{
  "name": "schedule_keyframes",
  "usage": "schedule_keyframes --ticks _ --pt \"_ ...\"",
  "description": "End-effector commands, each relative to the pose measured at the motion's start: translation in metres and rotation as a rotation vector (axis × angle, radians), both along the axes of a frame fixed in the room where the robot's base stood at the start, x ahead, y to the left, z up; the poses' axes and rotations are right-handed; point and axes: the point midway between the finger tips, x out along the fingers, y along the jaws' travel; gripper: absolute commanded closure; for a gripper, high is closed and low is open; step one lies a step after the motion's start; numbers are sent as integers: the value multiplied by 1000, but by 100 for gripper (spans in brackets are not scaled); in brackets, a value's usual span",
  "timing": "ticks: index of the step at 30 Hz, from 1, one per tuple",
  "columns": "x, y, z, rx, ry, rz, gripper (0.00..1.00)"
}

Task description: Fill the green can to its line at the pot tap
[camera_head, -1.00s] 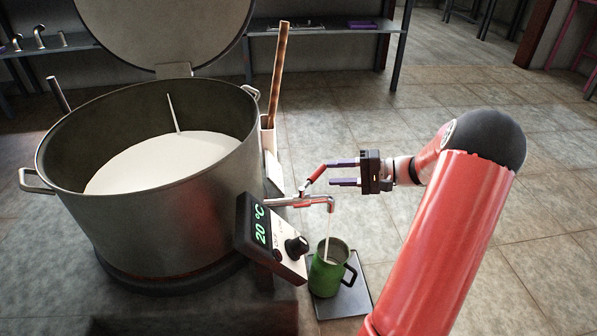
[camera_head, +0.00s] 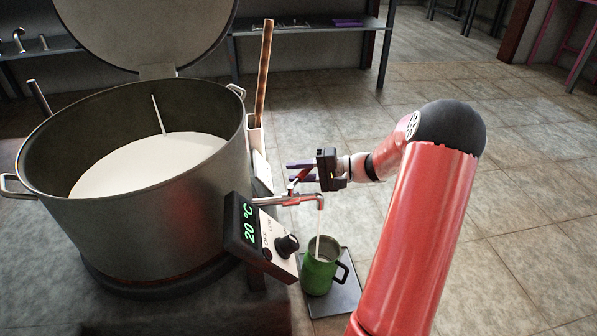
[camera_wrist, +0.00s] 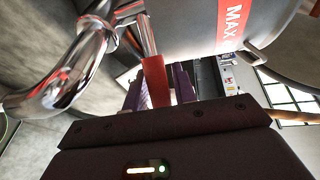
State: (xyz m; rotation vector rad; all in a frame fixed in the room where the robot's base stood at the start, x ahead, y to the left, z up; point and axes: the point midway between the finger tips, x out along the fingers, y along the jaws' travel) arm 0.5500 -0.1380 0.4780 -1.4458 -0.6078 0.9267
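The green can (camera_head: 318,276) stands upright on a grey plate (camera_head: 341,294) under the tap spout (camera_head: 320,203). A thin white stream runs from the spout into the can. The level and the line inside the can cannot be made out. The tap's red lever (camera_head: 300,178) slants up from the pipe. My gripper (camera_head: 302,171) is at the lever with its purple fingers apart. In the wrist view the red lever (camera_wrist: 156,82) lies between the two fingers (camera_wrist: 158,88), close to the left one; whether it is touched is unclear.
The large steel pot (camera_head: 170,215) of white liquid stands at left with its lid raised. A control box (camera_head: 262,240) reading 20 °C is fixed beside the tap. A wooden-handled stick (camera_head: 264,70) stands in a holder behind. The floor at right is clear.

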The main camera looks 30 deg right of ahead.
Motion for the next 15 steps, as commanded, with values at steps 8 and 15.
schedule_keyframes --ticks 8,15 --pt "0 0 0 0 0 0 100" --pt "0 0 0 0 0 6 100"
